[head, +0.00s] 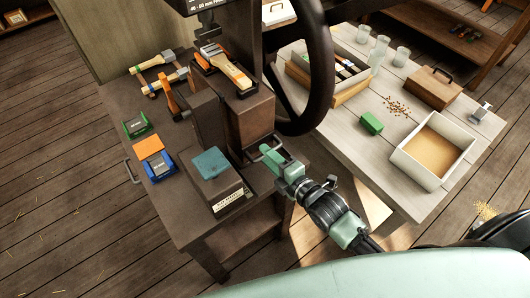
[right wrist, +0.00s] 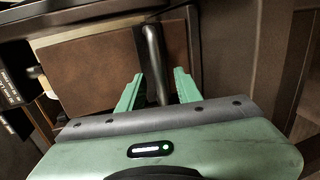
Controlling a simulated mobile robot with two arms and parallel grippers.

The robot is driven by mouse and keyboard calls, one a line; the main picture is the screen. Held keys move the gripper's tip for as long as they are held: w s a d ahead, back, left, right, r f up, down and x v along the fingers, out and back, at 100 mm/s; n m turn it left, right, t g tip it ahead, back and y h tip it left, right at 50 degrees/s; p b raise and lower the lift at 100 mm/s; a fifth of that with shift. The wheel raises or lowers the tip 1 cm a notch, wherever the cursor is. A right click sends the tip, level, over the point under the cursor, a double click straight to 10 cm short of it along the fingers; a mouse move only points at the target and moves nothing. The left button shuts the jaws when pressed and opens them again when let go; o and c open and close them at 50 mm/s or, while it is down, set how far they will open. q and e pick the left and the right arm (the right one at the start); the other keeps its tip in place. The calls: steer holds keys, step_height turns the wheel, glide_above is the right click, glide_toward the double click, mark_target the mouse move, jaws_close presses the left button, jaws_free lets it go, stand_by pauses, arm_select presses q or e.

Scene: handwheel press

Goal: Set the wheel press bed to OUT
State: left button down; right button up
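The wheel press (head: 222,118) is a dark brown machine on a brown bench, with a large dark handwheel (head: 322,70) on its right side. My right gripper (head: 270,155) is low at the front right of the press, below the wheel. In the right wrist view, my right gripper (right wrist: 158,90) is open, with one green finger on each side of a grey metal bar handle (right wrist: 153,62). The bar stands in front of a brown panel (right wrist: 95,60); I cannot tell whether the fingers touch it. My left gripper is not in view.
A teal pad (head: 210,163) sits on a labelled box beside my right gripper. Wooden-handled tools (head: 160,70) and green and blue blocks (head: 158,165) lie on the bench. A pale table (head: 400,195) on the right holds a sand tray (head: 407,160), a green block and glasses.

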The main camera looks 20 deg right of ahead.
steer(key=shift+x, duration=0.8)
jaws_close()
stand_by(0.9)
